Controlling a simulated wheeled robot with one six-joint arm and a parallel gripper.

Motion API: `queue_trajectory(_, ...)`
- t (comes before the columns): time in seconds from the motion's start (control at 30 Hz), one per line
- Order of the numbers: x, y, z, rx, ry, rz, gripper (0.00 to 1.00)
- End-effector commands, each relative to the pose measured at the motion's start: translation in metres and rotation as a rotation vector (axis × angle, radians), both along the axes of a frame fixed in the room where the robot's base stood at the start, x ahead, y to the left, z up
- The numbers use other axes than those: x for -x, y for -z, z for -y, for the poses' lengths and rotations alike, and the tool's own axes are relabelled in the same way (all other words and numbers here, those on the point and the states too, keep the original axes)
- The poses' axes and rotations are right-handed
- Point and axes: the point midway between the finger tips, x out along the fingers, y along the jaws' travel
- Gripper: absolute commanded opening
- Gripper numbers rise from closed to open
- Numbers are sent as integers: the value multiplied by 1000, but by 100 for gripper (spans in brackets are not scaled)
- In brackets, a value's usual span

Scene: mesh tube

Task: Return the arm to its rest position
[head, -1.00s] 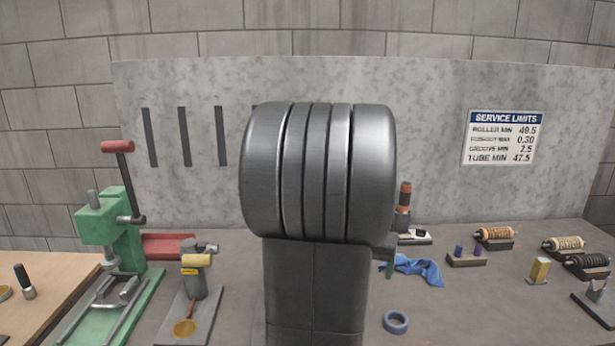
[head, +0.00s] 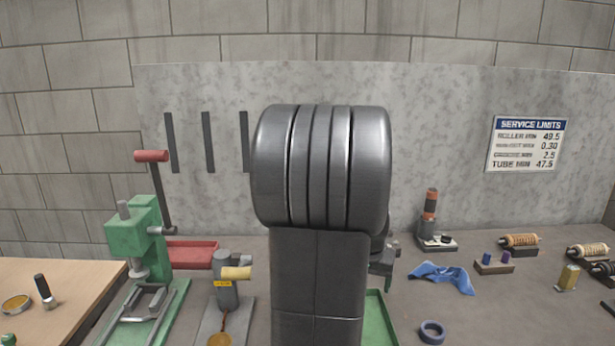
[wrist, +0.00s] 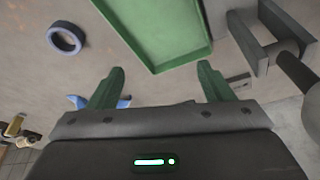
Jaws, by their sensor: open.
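My gripper (wrist: 160,88) shows in the wrist view with its two green fingers spread wide apart and nothing between them. It is above the grey bench, with a green tray (wrist: 165,62) beyond the fingertips. In the head view my large dark arm link fills the middle and hides most of the gripper.
A green press (head: 135,235) and a red tray (head: 195,254) stand left. A blue tape ring (head: 432,332), a blue cloth (head: 442,277) and several rollers, one here (head: 520,241), lie right. A service limits sign (head: 526,144) hangs behind. Bare bench lies between the cloth and ring.

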Motion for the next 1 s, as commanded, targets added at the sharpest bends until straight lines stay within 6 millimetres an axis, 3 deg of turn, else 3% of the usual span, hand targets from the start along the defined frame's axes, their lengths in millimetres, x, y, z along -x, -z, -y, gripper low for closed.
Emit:
queue_trajectory(0.3,1,65,0,-1,0,-6,74)
queue_trajectory(0.43,1,82,0,-1,0,-4,74)
queue_trajectory(0.6,0,90,0,0,0,0,74)
queue_trajectory(1.0,2,88,0,-1,-1,-5,74)
